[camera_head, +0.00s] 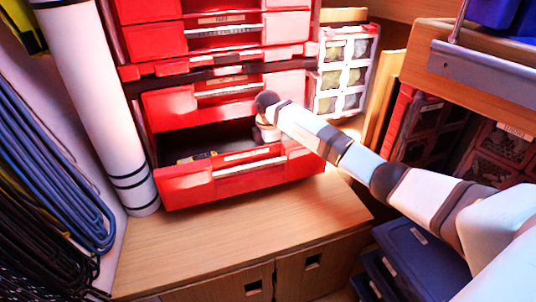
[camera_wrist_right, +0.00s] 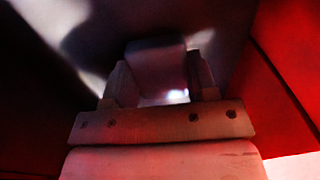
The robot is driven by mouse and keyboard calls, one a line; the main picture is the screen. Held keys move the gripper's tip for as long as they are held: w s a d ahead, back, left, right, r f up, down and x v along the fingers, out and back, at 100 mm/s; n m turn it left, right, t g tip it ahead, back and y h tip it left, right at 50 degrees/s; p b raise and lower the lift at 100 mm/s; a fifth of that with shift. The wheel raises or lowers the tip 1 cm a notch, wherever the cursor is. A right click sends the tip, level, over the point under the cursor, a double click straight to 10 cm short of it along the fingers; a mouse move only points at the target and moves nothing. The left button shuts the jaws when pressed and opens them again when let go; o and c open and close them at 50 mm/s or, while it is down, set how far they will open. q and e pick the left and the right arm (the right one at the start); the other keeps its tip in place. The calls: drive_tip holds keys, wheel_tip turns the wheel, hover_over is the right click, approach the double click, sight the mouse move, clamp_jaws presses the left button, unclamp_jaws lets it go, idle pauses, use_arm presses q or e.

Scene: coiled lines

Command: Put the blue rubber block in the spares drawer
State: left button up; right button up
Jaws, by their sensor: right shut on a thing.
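A red drawer (camera_head: 222,181) at the bottom of the red cabinet is pulled open, with a pale label on its front that I cannot read. My right arm reaches in from the right, and my right gripper (camera_head: 268,133) points down into the drawer's right part; its fingertips are hidden there in the head view. In the right wrist view my right gripper (camera_wrist_right: 160,92) is shut on a block (camera_wrist_right: 158,68). The block looks dull grey-violet in the shade and appears to be the blue rubber block. Dark walls and a red side surround it. My left gripper is out of view.
A small yellow and black thing (camera_head: 197,157) lies in the open drawer's left part. Closed red drawers (camera_head: 222,35) sit above. A clear-fronted organiser (camera_head: 343,72) stands right, a white roll (camera_head: 100,100) left. The wooden top (camera_head: 245,228) in front is clear.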

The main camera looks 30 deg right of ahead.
drive_tip(key=shift+f, duration=0.55)
drive_tip(key=shift+r, duration=0.1)
drive_tip(key=o, duration=0.9)
